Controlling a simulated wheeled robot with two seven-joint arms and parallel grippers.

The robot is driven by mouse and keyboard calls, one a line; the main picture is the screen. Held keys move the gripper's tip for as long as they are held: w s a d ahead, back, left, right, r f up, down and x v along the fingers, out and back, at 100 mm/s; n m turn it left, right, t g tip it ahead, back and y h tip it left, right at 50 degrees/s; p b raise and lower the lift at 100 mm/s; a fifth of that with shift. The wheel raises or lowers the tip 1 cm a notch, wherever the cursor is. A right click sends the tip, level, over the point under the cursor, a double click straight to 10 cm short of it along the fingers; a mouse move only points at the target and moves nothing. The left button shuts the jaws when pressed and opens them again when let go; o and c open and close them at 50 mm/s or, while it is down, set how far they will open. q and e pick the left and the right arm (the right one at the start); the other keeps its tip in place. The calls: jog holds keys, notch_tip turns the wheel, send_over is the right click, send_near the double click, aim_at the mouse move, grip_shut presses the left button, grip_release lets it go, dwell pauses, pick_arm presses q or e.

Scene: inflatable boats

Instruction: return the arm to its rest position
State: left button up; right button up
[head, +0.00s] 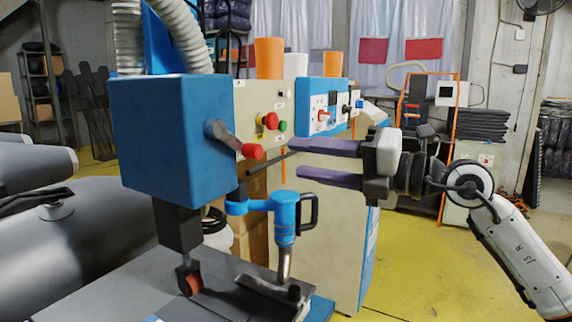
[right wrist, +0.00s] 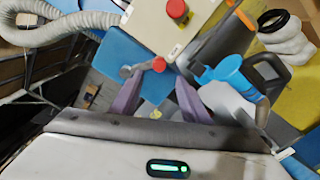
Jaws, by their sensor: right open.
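My right arm (head: 515,250) comes in from the right. My right gripper (head: 296,159) is open with nothing between its purple fingers, and points left toward the blue machine (head: 160,130). A lever with a red knob (head: 252,151) sticks out from this machine. The knob is just beyond the fingertips and looks apart from them. In the right wrist view, the red knob (right wrist: 159,64) shows ahead of the gap between the two fingers of the gripper (right wrist: 158,88). My left gripper is in neither view.
A blue tool with a black handle (head: 285,220) stands below my right gripper. A beige control cabinet (head: 330,240) with buttons is behind it. A grey inflatable boat (head: 70,250) lies at left. Yellow floor (head: 425,260) is open below the arm.

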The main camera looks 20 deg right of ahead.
jog(key=shift+s+d, duration=0.45)
jog(key=shift+s, duration=0.15)
